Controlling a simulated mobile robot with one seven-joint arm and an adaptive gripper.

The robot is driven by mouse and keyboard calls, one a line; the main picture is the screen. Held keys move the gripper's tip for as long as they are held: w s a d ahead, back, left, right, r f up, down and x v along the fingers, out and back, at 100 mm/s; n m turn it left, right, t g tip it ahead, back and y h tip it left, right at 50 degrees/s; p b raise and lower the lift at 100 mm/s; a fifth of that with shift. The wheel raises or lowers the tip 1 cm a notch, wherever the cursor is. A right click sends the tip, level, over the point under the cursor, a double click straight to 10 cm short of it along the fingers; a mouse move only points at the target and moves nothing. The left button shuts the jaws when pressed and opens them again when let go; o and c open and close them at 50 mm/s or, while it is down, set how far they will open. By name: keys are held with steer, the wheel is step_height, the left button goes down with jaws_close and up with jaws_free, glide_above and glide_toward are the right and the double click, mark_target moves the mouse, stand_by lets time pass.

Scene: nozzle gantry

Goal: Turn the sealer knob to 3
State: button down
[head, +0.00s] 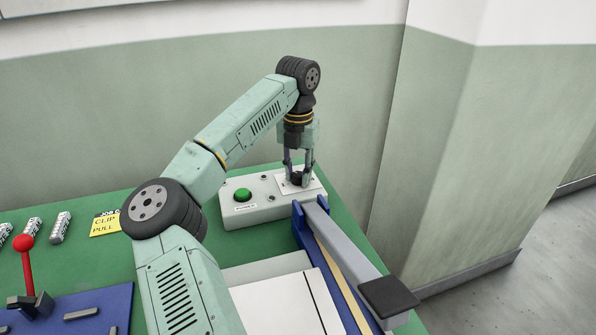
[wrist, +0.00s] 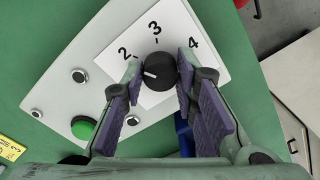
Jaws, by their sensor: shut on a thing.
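The sealer knob (wrist: 160,70) is round and black, set on a white dial plate (wrist: 118,36) marked 2, 3 and 4. A white pointer line on the knob points left in the wrist view, a little below the 2 and away from the 3. My gripper (head: 300,172) comes down from above and is shut on the knob, with one finger pad on each side of it. A 1 on the plate does not show; the left finger covers that area. The knob shows small and dark between the fingers in the head view (head: 299,179).
The knob sits on a grey control box (head: 265,208) with a green button (head: 242,194) on its left. A blue and grey sealer arm (head: 345,245) stands close in front. A yellow note (head: 105,224) and a red-knobbed lever (head: 24,245) are at the left. A wall rises behind.

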mark_target(298, 174)
steer(key=m, duration=0.5)
steer(key=shift+m, duration=0.4)
steer(key=m, duration=0.5)
steer(key=shift+m, duration=0.4)
steer(key=c, duration=1.2)
jaws_free()
steer(key=shift+c, duration=0.2)
step_height(298, 174, up, 12)
